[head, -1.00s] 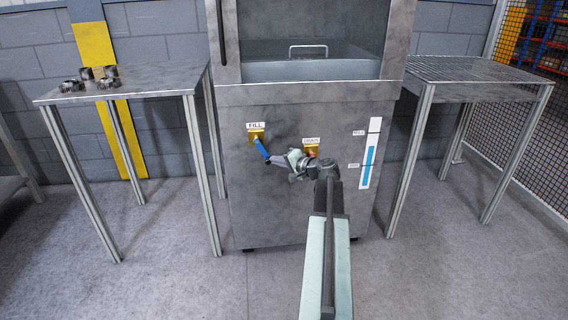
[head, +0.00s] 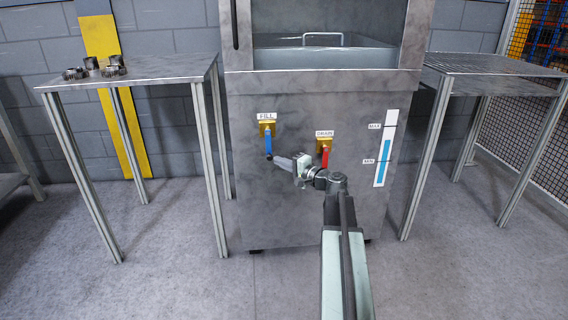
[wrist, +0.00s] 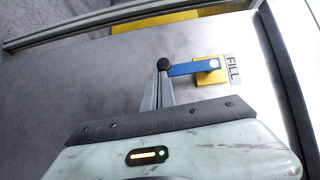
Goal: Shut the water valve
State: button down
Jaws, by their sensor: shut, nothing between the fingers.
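The FILL valve (head: 267,130) is a yellow fitting with a blue lever (head: 268,146) on the front of the grey metal machine. The lever hangs almost straight down. In the wrist view the blue lever (wrist: 193,68) runs from the yellow fitting (wrist: 210,70) to the fingertips. My gripper (head: 272,158) is shut with nothing between its fingers. Its tip is at the free end of the lever and appears to touch it. It also shows in the wrist view (wrist: 163,66).
The DRAIN valve (head: 324,140), with a red lever (head: 325,157) hanging down, is right of FILL, close above my wrist. A level gauge (head: 383,160) shows blue above MIN and below MAX. A table (head: 150,77) with metal parts stands left, a mesh-topped table (head: 490,64) right.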

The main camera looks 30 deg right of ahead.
jog(key=shift+a, duration=0.25)
dwell(0.3)
jog(key=s+d+f+b, duration=0.1)
jog(key=s+d, duration=0.5)
jog(key=s, duration=0.5)
jog(key=shift+s+f+b, duration=0.35)
jog(key=shift+b, duration=0.05)
